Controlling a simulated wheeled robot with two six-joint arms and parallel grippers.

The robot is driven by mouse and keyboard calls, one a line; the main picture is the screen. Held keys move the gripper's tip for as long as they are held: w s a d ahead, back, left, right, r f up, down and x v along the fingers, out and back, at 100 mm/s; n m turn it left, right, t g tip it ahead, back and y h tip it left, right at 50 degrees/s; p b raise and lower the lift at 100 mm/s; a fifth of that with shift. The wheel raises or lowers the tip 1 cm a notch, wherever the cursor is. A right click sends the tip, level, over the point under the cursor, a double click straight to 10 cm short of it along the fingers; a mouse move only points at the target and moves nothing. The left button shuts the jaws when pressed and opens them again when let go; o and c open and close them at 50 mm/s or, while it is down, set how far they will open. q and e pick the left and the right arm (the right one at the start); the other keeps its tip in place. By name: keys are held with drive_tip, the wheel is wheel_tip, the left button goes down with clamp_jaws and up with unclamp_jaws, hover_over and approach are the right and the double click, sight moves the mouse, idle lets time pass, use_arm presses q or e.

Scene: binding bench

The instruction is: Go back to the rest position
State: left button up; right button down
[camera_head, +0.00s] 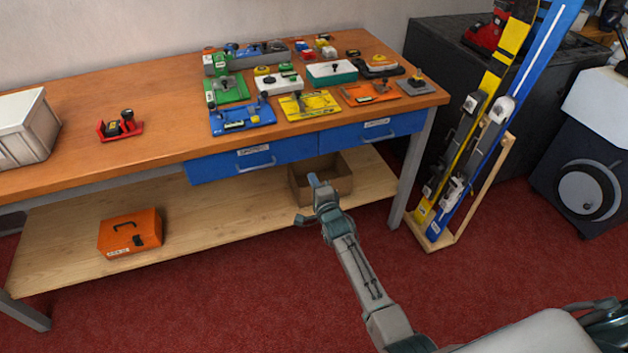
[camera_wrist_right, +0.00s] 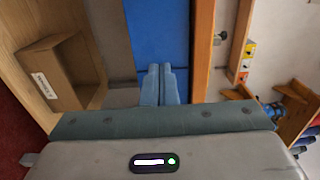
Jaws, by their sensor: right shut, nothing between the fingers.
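My right gripper (camera_head: 313,181) is shut and empty. It is in front of the bench, below the blue drawers and beside the open cardboard box on the lower shelf, as the head view has it. In the right wrist view its two blue-grey fingers (camera_wrist_right: 160,84) lie side by side with nothing between them. They point toward a blue drawer front (camera_wrist_right: 161,32), and I cannot tell the exact gap to it. My right arm reaches up from the bottom right of the head view. My left gripper is not in view.
The wooden bench (camera_head: 130,160) carries several coloured plates. Two blue drawers (camera_head: 252,158) hang under its top. The cardboard box (camera_head: 338,190) and an orange case (camera_head: 128,231) are on the lower shelf. Skis in a wooden rack (camera_head: 480,197) stand right. Red floor is clear in front.

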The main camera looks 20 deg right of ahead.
drive_tip(key=s+d+f+n+g, duration=0.2)
drive_tip(key=s+f+n+g, duration=0.1)
drive_tip(key=s+f, duration=0.7)
drive_tip(key=s+d+f+n+g+h, duration=0.1)
drive_tip(key=s+f+n+g, duration=0.2)
drive_tip(key=s+f, duration=0.7)
drive_tip(key=s+d+f+n+g, duration=0.25)
drive_tip(key=s+f, duration=0.45)
drive_tip(key=f, duration=0.6)
drive_tip(key=s+d+f+n+g, duration=0.1)
drive_tip(key=s+f+n+g, duration=0.1)
drive_tip(key=s, duration=1)
drive_tip(key=s+d+f+n+g, duration=0.1)
drive_tip(key=s+f+n+g, duration=0.2)
drive_tip(key=s+f, duration=0.4)
drive_tip(key=s+d+f+n+g, duration=0.2)
drive_tip(key=s+f+n+g, duration=0.1)
drive_tip(key=s, duration=1.3)
drive_tip(key=shift+s+f+n, duration=0.4)
drive_tip(key=shift+f+n, duration=0.35)
drive_tip(key=shift+f, duration=0.05)
drive_tip(key=shift+w, duration=0.1)
